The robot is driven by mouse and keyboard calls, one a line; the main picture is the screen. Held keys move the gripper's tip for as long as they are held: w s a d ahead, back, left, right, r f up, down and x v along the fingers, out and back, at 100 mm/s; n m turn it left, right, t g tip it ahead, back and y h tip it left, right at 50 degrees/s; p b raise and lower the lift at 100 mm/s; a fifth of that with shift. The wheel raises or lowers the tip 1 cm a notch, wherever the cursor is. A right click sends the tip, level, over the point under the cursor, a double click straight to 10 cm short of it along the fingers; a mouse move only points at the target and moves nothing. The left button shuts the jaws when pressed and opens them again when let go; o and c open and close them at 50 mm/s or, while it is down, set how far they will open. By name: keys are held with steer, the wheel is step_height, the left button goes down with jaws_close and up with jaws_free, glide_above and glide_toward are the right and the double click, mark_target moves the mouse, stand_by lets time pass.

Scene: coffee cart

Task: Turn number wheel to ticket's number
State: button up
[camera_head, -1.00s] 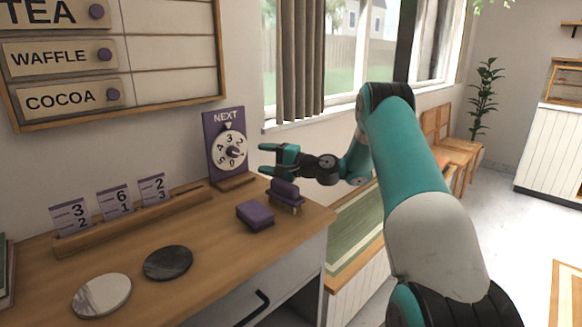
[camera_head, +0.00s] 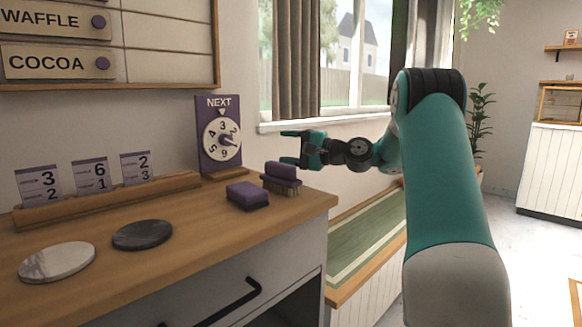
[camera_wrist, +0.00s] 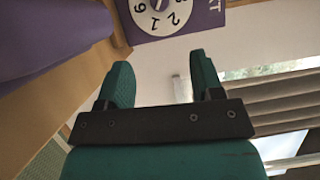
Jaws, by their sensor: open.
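The number wheel (camera_head: 209,145) is a white dial with dark numbers on an upright purple board (camera_head: 205,108) marked NEXT. A pointer sits above it, and the 3 appears at the top. Part of the wheel (camera_wrist: 127,14) also shows upside down at the top of the wrist view.
A purple sponge (camera_head: 247,197) and a purple brush (camera_head: 283,171) sit on the counter (camera_head: 180,263) below my gripper. A white disc (camera_head: 57,262) and a dark disc (camera_head: 142,235) lie in front of the rack. A menu board hangs on the wall above.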

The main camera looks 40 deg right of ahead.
steer(key=shift+s+d+f+b, duration=0.1)
steer(key=shift+s+b, duration=0.2)
steer(key=shift+b, duration=0.35)
